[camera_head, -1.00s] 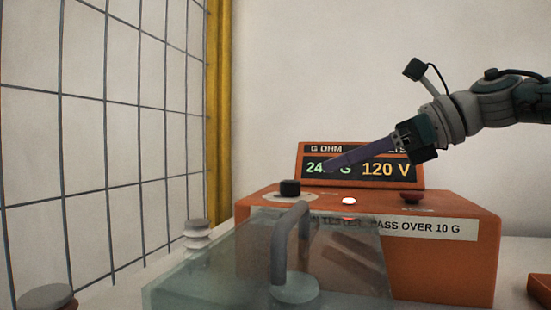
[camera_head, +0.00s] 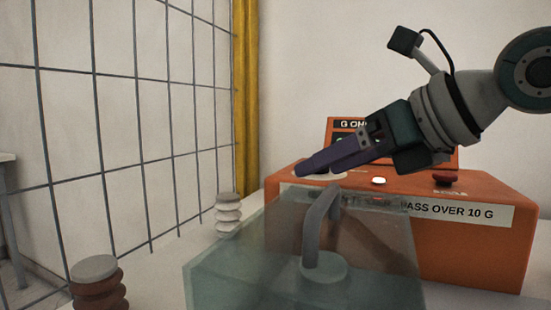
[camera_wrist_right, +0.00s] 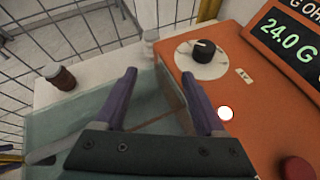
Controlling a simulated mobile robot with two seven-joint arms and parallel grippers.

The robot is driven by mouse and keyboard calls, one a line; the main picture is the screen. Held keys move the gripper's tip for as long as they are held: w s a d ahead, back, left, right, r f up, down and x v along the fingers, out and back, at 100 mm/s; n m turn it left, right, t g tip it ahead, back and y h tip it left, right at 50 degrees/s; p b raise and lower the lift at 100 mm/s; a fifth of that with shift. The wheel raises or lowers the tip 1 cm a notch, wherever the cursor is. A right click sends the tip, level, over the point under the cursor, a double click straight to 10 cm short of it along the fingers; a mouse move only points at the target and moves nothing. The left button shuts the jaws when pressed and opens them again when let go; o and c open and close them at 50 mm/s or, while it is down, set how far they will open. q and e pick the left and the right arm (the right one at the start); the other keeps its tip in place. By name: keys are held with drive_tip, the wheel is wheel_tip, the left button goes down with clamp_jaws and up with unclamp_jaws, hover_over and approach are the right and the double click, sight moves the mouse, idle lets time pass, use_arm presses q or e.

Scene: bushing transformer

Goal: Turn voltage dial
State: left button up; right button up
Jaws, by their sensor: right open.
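The voltage dial (camera_wrist_right: 204,49) is a black knob with a white mark on a round white plate (camera_wrist_right: 187,66), on top of the orange tester box (camera_head: 480,255). My right gripper (camera_head: 303,170) is open and empty. In the right wrist view its two purple fingers (camera_wrist_right: 159,76) point forward, apart, with the knob ahead and to the right of the right fingertip. My left gripper is not in view.
A clear box with a grey handle (camera_head: 318,230) stands in front of the tester. A lit white button (camera_head: 378,181) and a red button (camera_head: 447,180) are on the tester's top. The display (camera_wrist_right: 290,40) reads 24.0 G. White (camera_head: 229,215) and brown (camera_head: 98,285) insulators stand near the wire fence.

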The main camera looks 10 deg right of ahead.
drive_tip(key=w+d+r+m+t+h, duration=0.1)
drive_tip(key=d+r+m+t+h, duration=0.1)
drive_tip(key=d+r+t+h, duration=0.15)
drive_tip(key=shift+g, duration=0.45)
drive_tip(key=x, duration=0.6)
drive_tip(key=f+x, duration=0.1)
drive_tip(key=x, duration=0.3)
drive_tip(key=shift+d, duration=0.25)
drive_tip(key=shift+c, duration=0.2)
clamp_jaws()
